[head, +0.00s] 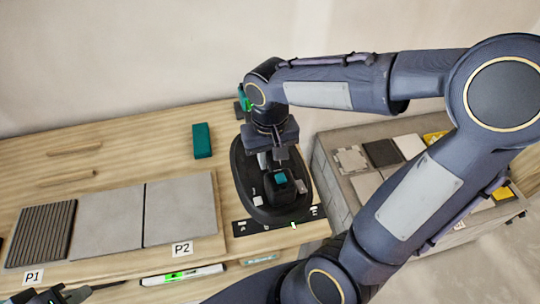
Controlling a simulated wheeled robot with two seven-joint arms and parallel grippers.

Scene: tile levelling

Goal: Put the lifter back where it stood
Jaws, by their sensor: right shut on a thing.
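My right gripper (274,160) points down over a black oval tray (243,172) at the middle of the bench. It is shut on the lifter (281,180), a dark piece with a teal top just under the fingers. The lifter is within the tray's outline; whether it touches the tray floor I cannot tell. My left gripper (58,295) shows only partly at the bottom left corner, and its jaws are not clear.
A ribbed dark tile (41,235) and two grey tiles (108,222) lie left, near labels P1 and P2. A teal block (202,140) stands behind them. A level (183,275) lies at the front. A grey crate (335,185) with several tiles is right.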

